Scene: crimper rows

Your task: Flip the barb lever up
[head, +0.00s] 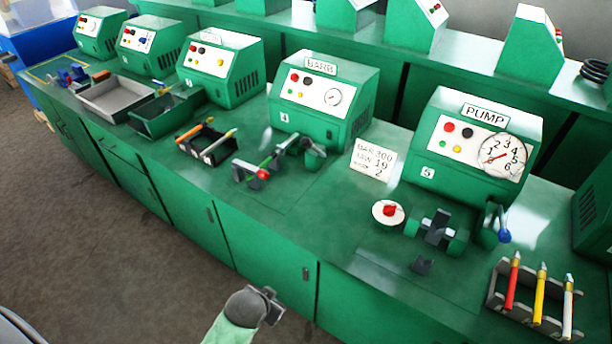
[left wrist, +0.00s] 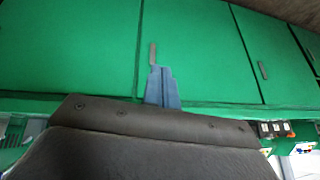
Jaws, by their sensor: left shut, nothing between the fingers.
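The green machine labelled BARB (head: 322,128) stands on the bench in the middle of the head view. In front of it is a dark and green fixture (head: 290,148) with a red-tipped part (head: 262,174) low at its front left. This part looks like the lever, lying low, but it is too small to tell for sure. My left gripper (head: 270,300) is in front of the bench, below the countertop and well apart from the fixture. Its fingers are together and empty, also in the left wrist view (left wrist: 162,88), against the cabinet doors. My right gripper is out of view.
A PUMP machine (head: 468,150) with a blue-knobbed handle (head: 504,236) stands to the right. A rack of colored pens (head: 538,300) is at right, a black tray (head: 207,146) at left. The bench front is clear.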

